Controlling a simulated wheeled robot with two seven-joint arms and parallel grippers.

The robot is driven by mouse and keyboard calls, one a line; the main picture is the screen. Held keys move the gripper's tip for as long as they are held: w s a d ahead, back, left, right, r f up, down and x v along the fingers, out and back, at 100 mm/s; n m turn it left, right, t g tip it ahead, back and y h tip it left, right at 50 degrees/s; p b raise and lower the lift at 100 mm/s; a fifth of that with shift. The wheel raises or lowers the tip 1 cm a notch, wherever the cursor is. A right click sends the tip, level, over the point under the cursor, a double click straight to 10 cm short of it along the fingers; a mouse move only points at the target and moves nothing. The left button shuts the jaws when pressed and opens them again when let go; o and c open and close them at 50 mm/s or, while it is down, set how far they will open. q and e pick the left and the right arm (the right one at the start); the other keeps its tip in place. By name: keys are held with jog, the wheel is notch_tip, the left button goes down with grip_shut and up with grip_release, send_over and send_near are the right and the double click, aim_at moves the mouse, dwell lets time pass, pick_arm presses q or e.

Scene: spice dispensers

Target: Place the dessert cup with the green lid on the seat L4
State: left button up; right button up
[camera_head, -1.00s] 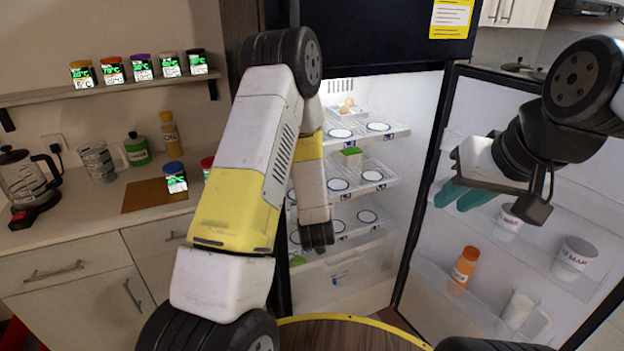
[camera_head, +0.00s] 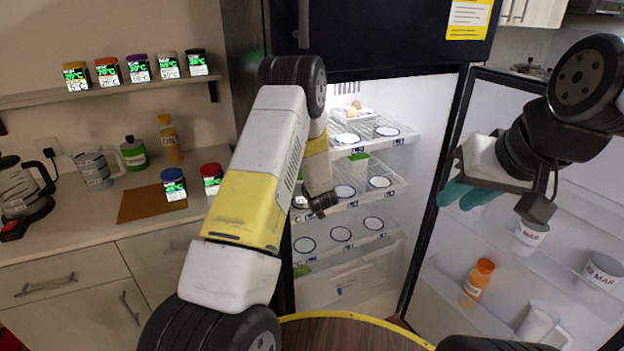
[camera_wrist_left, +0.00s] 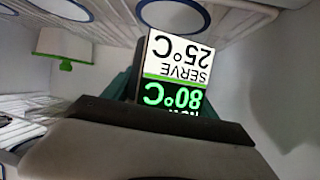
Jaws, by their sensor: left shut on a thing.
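My left gripper (camera_wrist_left: 165,88) is inside the open fridge. It is shut on a labelled container (camera_wrist_left: 172,72), whose label reads "SERVE 25°C" and "80°C" upside down in the left wrist view. The container's lid is not visible there, and my arm hides the fingers in the head view. A white cup with a green lid (camera_head: 357,162) stands on the fridge's middle shelf, and a similar one (camera_wrist_left: 64,44) shows in the left wrist view. Ringed seats mark the shelves; I cannot surely read L4. My right gripper (camera_head: 466,196) is by the fridge door; its opening is unclear.
The fridge's upper shelf (camera_head: 376,143) holds a small tray of eggs (camera_head: 352,112). The open door (camera_head: 440,262) holds mugs and an orange bottle (camera_head: 479,278). Jars, a kettle and bottles stand on the counter (camera_head: 60,235) at left. Several ringed seats on the lower shelf are empty.

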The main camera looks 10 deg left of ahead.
pick_arm(q)
jog(key=shift+w+a, duration=0.25)
jog(key=shift+w, duration=0.25)
jog(key=shift+w+a, duration=0.25)
jog(key=shift+w, duration=0.25)
jog(key=shift+w+f, duration=0.15)
jog(key=shift+f, duration=1.55)
jog(key=shift+f, duration=0.1)
jog(key=o, duration=1.7)
jog(key=v, duration=1.2)
